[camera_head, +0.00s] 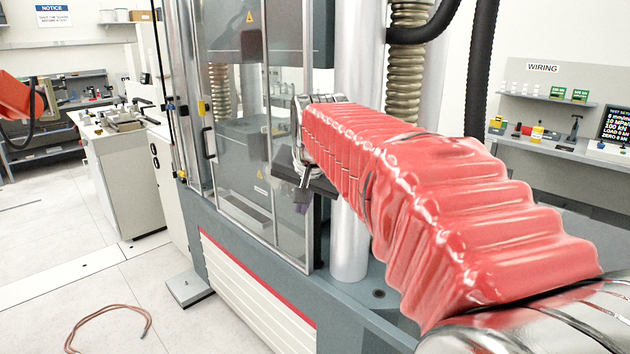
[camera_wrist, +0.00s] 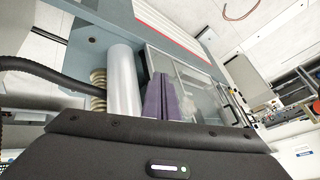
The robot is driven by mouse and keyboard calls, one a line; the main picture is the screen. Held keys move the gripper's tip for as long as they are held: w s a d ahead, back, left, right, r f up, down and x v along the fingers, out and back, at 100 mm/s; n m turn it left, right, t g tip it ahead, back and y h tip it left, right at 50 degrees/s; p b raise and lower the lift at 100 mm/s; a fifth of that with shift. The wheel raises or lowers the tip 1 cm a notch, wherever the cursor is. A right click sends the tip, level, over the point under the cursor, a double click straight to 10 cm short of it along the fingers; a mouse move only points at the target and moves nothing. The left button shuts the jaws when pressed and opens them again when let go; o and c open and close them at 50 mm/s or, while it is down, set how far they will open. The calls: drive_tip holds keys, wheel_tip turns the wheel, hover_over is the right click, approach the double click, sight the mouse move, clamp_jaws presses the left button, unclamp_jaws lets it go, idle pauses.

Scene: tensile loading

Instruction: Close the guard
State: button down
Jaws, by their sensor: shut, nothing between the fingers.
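The guard (camera_head: 240,165) is a clear panel in a grey frame on the front of the testing machine, with a dark handle (camera_head: 208,143) towards its left. It covers the left part of the front; the right part, by the silver column, is uncovered. My gripper (camera_head: 303,200) has purple fingers, shut and empty, just beside the guard's right frame edge; I cannot tell whether they touch it. Part of the gripper is hidden behind my red-sleeved arm. In the wrist view the shut fingers (camera_wrist: 157,97) point towards the machine, with the guard (camera_wrist: 190,85) right of them.
A thick silver column (camera_head: 350,235) stands close right of my gripper, with a ribbed bellows (camera_head: 408,75) above and behind. The grey machine base (camera_head: 270,265) runs below. A copper-coloured cable (camera_head: 108,318) lies on the floor. A wiring bench (camera_head: 560,148) stands at right.

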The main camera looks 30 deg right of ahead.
drive_tip(key=s+a+f+n, duration=0.3)
drive_tip(key=s+a+f, duration=0.2)
drive_tip(key=s, duration=0.3)
drive_tip(key=s+a+f+n+y, duration=0.1)
drive_tip(key=s+a+f+n, duration=0.2)
drive_tip(key=s+a+f, duration=0.2)
drive_tip(key=s+a+f+n+g, duration=0.1)
drive_tip(key=s+a+f+n, duration=0.2)
drive_tip(key=s, duration=0.7)
drive_tip(key=shift+s+a+f+y, duration=0.4)
drive_tip(key=shift+a+f, duration=0.5)
drive_tip(key=shift+a, duration=0.05)
drive_tip(key=shift+s, duration=0.1)
